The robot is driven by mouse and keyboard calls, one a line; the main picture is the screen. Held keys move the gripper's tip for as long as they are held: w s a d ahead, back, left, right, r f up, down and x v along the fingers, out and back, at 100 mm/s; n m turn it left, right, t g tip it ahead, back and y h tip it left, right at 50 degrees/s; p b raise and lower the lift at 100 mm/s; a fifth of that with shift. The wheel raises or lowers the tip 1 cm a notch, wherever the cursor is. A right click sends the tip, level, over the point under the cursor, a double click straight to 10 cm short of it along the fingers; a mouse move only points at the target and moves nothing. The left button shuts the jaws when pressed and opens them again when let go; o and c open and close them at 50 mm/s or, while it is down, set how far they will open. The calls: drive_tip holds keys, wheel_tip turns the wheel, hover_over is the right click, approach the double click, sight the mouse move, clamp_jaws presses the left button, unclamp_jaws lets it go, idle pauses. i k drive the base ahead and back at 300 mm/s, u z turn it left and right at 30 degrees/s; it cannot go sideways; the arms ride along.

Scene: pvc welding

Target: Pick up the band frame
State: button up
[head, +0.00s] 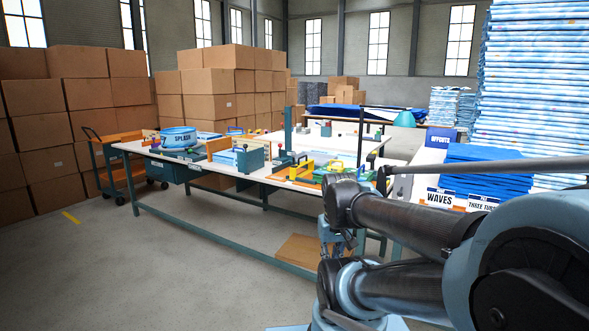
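A long white-topped workbench (160,153) with a green frame crosses the middle of the head view. Several small fixtures and frames stand on it, including a yellow and orange frame (300,171) near its right part and a wooden-sided frame (218,146) left of centre. I cannot tell which of these is the band frame. My arm reaches in from the right, in front of the bench. My gripper (337,240) seems to hang low before the bench's right part, apart from the tabletop; its fingers are too small and dark to read.
A cart (117,165) and stacked cartons (85,95) stand at left. Blue sheets (485,170) and a tall patterned stack (535,90) fill the right. Floor at front left is clear.

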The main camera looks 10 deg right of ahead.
sight(293, 171)
drive_tip(key=z, duration=0.05)
drive_tip(key=i, duration=1.25)
